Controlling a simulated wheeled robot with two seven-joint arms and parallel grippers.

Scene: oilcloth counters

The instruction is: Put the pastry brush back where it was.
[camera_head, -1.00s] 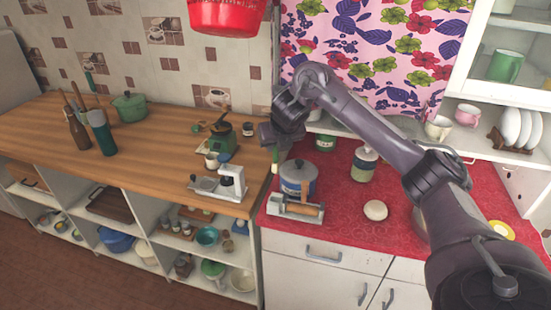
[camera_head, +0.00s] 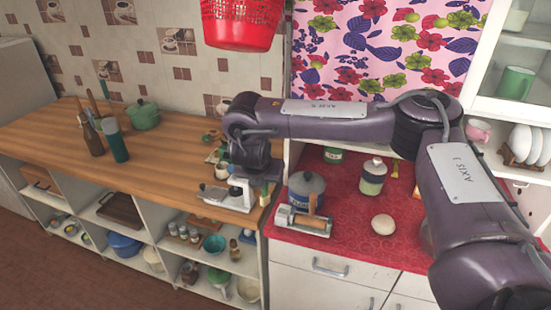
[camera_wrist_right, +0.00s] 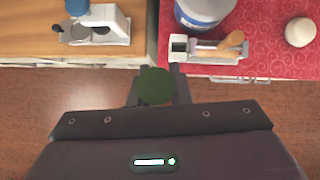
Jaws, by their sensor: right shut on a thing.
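My right gripper (camera_head: 266,181) hangs over the front edge of the counters, near the gap between the wooden and the red one. In the right wrist view the gripper (camera_wrist_right: 157,88) is shut on a dark green rounded thing, which I take to be the end of the pastry brush (camera_wrist_right: 155,86). In the head view a small pale-green piece of the brush (camera_head: 265,197) shows below the jaws; the rest is hidden. My left gripper is not in view.
A white appliance (camera_head: 237,192) stands left of the gripper on the wooden counter (camera_head: 60,138). To the right are a grey-blue pot (camera_head: 306,187), a holder with a wooden roller (camera_head: 302,219), a jar (camera_head: 372,178) and a pale round thing (camera_head: 383,224). Open shelves lie below the wooden counter.

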